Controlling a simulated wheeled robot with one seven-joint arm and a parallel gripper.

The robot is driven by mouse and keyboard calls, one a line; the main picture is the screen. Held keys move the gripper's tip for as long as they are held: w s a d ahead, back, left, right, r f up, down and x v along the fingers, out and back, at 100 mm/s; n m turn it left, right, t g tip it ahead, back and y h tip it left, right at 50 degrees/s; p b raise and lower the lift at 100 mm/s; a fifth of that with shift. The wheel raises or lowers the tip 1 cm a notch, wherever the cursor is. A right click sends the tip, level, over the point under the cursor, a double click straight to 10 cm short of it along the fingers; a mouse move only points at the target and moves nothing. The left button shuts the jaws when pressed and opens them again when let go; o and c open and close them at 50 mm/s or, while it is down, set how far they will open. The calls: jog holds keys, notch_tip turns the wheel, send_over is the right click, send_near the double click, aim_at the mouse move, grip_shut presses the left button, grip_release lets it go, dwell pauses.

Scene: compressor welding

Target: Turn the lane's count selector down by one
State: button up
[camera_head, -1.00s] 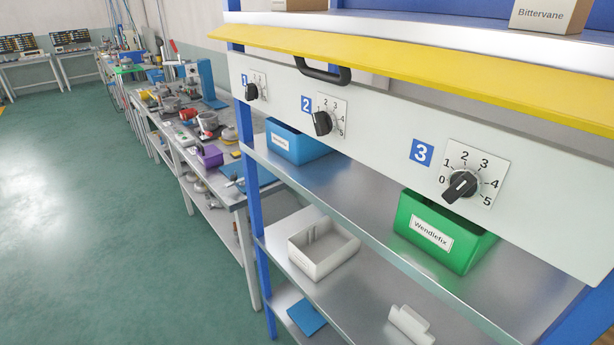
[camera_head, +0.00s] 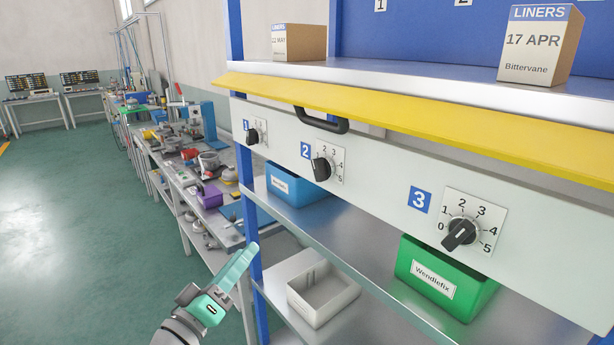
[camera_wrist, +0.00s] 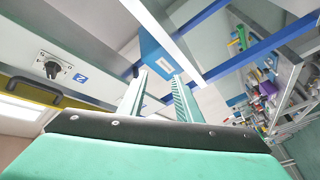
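Three black count selector knobs sit on the pale panel: lane 1 (camera_head: 253,136), lane 2 (camera_head: 321,169) and lane 3 (camera_head: 459,234). Each has a numbered dial plate; lane 3's reads 0 to 5. The lane 3 knob's bar slants from lower left to upper right; I cannot tell its exact reading, nor those of the smaller two. My gripper (camera_head: 250,254) is at the lower left of the head view, apart from the panel. In the wrist view my gripper (camera_wrist: 161,76) has its fingers apart with nothing gripped. The lane 2 knob (camera_wrist: 52,69) shows at left there.
A yellow ledge (camera_head: 400,95) and a black handle (camera_head: 322,122) stick out above the knobs. Below are a blue bin (camera_head: 293,187), a green Wendiefix bin (camera_head: 440,285) and a grey tray (camera_head: 330,304). Boxes (camera_head: 540,45) stand on top. Open floor lies left.

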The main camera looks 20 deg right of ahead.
notch_tip(320, 180, up, 11)
jog(key=s+d+m+g+h, duration=0.1)
jog(key=s+m+g+h, duration=0.2)
jog(key=m+g, duration=0.5)
jog(key=m, duration=0.2)
send_near(314, 168)
jog(key=shift+n+h, duration=0.3)
jog(key=x, duration=0.8)
jog(key=shift+d+f, duration=0.15)
jog(key=shift+f, duration=0.1)
grip_shut()
